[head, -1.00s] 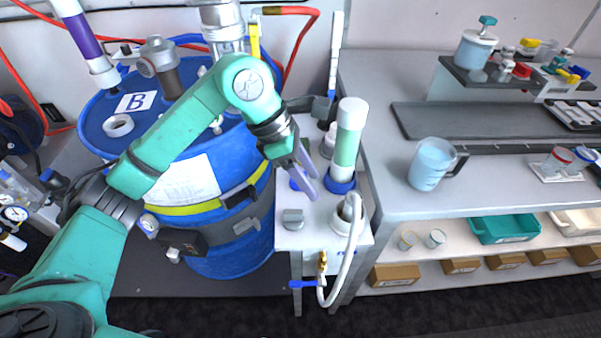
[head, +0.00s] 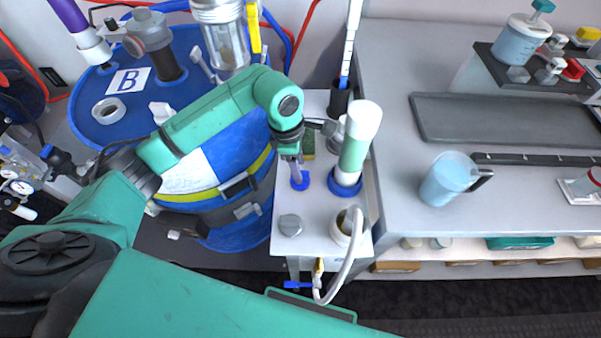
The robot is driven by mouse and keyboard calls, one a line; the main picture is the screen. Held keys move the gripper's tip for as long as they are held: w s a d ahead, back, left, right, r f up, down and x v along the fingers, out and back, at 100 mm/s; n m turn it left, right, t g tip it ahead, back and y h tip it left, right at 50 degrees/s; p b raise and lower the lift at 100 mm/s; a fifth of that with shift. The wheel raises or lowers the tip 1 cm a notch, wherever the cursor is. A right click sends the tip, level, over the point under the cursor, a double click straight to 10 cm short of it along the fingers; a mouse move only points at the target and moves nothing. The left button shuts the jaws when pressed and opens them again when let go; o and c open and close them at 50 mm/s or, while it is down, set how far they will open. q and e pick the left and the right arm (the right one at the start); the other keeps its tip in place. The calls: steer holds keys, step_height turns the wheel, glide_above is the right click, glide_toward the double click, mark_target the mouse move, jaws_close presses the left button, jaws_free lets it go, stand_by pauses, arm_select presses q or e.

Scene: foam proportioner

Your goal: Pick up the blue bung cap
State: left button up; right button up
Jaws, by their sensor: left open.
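The blue bung cap (head: 300,184) is a small round blue piece on the white top of the narrow stand (head: 318,225), in front of the drum. My left gripper (head: 296,176) comes down from above with its grey fingers pointing at the cap. The fingertips overlap the cap in the picture and partly hide it. I cannot tell whether they touch it. The left gripper is open. My right gripper is not in view.
A green-and-white cylinder (head: 357,145) in a blue collar stands just right of the cap. A grey knob (head: 291,225) and a white hose (head: 350,262) are in front. The blue drum (head: 190,60) is behind left; a jug (head: 447,180) stands on the right bench.

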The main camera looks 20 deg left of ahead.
arm_select(q)
steer(key=shift+s+d+f, duration=0.1)
steer(key=shift+d+f, duration=0.1)
steer(key=shift+f, duration=1.2)
jaws_close()
